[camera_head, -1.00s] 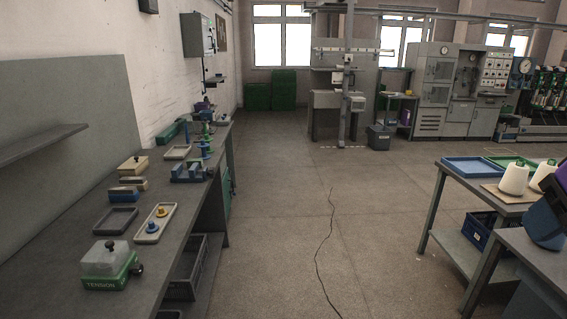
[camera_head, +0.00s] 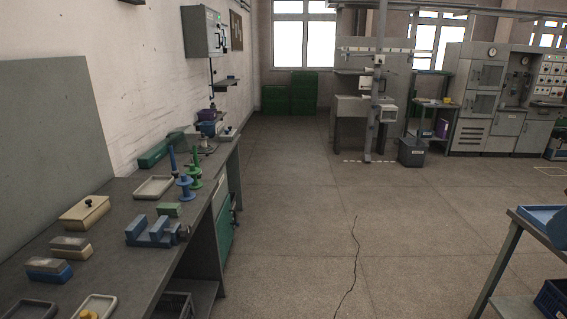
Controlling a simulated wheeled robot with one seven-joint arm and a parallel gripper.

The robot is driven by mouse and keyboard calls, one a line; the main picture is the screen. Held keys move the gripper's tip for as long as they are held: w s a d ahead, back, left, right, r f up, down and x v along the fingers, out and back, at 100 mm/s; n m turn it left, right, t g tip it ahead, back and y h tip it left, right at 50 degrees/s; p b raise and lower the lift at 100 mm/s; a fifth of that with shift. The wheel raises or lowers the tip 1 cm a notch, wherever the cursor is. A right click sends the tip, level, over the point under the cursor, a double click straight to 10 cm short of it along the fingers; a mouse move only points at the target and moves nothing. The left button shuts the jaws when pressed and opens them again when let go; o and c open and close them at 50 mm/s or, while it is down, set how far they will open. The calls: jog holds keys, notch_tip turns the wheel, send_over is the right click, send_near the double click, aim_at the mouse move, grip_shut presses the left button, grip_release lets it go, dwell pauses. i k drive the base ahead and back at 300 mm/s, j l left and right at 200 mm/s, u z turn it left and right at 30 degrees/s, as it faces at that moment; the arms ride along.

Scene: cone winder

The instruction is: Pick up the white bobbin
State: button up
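I cannot make out a white bobbin in the current head view. On the long left bench (camera_head: 160,262), a blue bobbin (camera_head: 184,187) and a green bobbin (camera_head: 195,172) stand upright near the bench's right edge. My gripper is not in view.
The bench also carries a blue block fixture (camera_head: 150,231), a beige box (camera_head: 84,212) and a pale tray (camera_head: 153,188). A table with a blue tray (camera_head: 545,218) is cut off at the right edge.

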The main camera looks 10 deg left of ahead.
aim_at(195, 151)
jog(key=i+l+u, duration=0.15)
jog(key=i+u, duration=0.25)
jog(key=i+l+u, duration=0.3)
jog(key=i+u, duration=0.15)
jog(key=i, duration=0.15)
jog(key=i+l+u, duration=0.8)
jog(key=l, duration=0.25)
jog(key=i+l+u, duration=0.15)
jog(key=i+l, duration=0.2)
jog(key=i+l+u, duration=0.15)
jog(key=i+l, duration=0.25)
jog(key=i+l+u, duration=0.15)
jog(key=i+l, duration=0.25)
jog(key=i+l+u, duration=0.15)
jog(key=i+l, duration=0.2)
jog(key=l, duration=0.15)
jog(key=i+l+u, duration=0.15)
jog(key=i+l, duration=0.15)
jog(key=l, duration=0.2)
